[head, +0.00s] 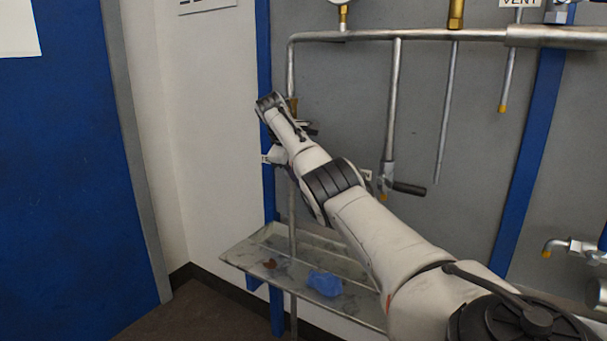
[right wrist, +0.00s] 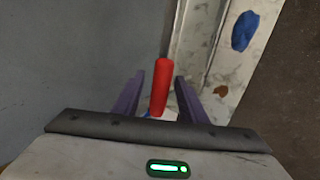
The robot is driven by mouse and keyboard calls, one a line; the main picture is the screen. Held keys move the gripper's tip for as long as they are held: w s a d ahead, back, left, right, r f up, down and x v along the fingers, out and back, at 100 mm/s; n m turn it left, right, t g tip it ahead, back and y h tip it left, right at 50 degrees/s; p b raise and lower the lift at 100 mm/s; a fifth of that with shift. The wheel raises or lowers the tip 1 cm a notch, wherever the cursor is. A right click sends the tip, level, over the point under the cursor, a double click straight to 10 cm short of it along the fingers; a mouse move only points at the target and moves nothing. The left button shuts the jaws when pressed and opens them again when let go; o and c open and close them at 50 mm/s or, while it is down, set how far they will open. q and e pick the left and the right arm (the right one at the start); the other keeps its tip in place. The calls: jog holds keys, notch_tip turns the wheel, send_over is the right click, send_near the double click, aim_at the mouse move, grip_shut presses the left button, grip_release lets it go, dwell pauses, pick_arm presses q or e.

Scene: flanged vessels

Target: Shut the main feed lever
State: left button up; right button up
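A red lever handle (right wrist: 161,88) stands out between the two purple fingers of my right gripper (right wrist: 160,77) in the right wrist view. The fingers are apart, one on each side of the handle, with a wider gap on the left than on the right. A white patch, perhaps a tag, shows low behind the handle. In the head view my right arm reaches to the vertical pipe at the left, and it hides the red lever and most of the gripper. My left gripper is not in view.
A metal tray (head: 250,262) with a blue cloth (head: 325,284) sits below the arm; the cloth also shows in the right wrist view (right wrist: 244,31). A dark-handled lever (head: 408,188) hangs on a pipe to the right. A blue door (head: 70,170) stands at the left.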

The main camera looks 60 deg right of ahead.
jog(key=v, duration=1)
jog(key=shift+r, duration=0.15)
jog(key=shift+a, duration=0.1)
